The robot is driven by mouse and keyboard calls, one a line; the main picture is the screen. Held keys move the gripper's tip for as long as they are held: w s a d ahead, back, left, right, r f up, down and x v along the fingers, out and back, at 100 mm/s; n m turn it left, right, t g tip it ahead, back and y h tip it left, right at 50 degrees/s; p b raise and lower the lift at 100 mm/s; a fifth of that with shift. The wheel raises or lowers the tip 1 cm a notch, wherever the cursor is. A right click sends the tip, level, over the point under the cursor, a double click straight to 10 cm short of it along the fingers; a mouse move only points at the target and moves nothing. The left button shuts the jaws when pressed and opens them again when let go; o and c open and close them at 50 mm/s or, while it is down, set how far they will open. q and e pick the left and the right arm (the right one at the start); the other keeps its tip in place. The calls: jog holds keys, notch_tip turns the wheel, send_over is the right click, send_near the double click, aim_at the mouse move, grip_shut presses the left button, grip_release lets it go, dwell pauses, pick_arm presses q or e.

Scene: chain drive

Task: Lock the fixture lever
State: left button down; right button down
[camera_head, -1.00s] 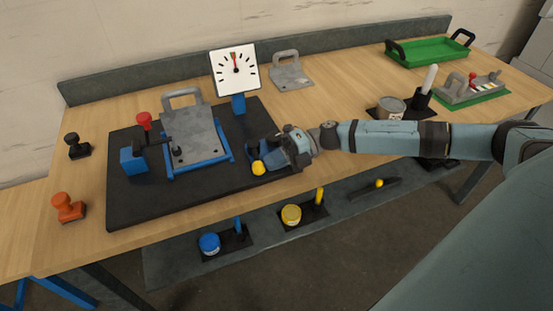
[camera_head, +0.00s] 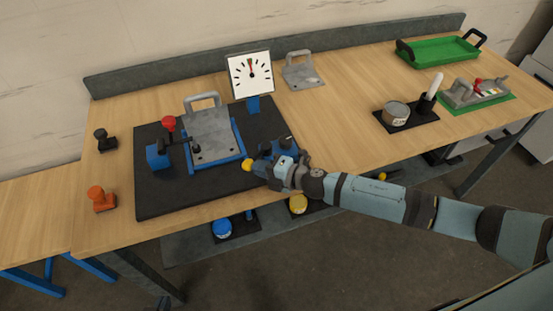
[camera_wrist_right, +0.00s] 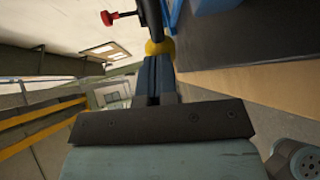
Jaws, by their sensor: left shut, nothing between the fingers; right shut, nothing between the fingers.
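The fixture has a blue cradle (camera_head: 204,172) on a black mat (camera_head: 180,202), with a grey plate (camera_head: 211,140) in it. A yellow ball knob (camera_head: 247,165) sits near the cradle's right front corner; I take it for the lever's end. A blue block (camera_head: 285,146) stands behind my right gripper. My right gripper (camera_head: 258,169) is shut and empty, its tips close to the yellow knob. In the right wrist view, the yellow knob (camera_wrist_right: 160,48) is at the ends of the closed fingers; I cannot tell contact. The lever's arm is mostly hidden. My left gripper is out of view.
A red knob (camera_head: 168,124) and blue block (camera_head: 158,157) stand left of the plate. A dial (camera_head: 249,75) stands behind. Black (camera_head: 104,139) and orange (camera_head: 102,199) knobbed pieces lie at left. A can (camera_head: 396,114) and green tray (camera_head: 438,52) are at right.

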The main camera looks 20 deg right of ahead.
aim_at(249, 164)
jog(key=shift+w+a+r+m+t+h, duration=0.1)
jog(key=shift+w+a+m+t+h, duration=0.05)
jog(key=shift+a+m+t+h, duration=0.35)
jog(key=shift+w+a+m+t+h, duration=0.4)
jog(key=shift+a+m+t+h, duration=0.25)
jog(key=shift+m+h, duration=0.3)
jog(key=m+h, duration=0.1)
jog(key=w+t+h, duration=0.1)
jog(key=a+m+h, duration=0.1)
jog(key=shift+w+f+m+t+h, duration=0.2)
jog(key=shift+w+m+t+h, duration=0.05)
jog(key=shift+m+t+h, duration=0.1)
jog(key=shift+w+a, duration=0.1)
jog(key=shift+w, duration=0.3)
jog(key=shift+r, duration=0.1)
jog(key=shift+w+r, duration=0.1)
jog(key=shift+r, duration=0.05)
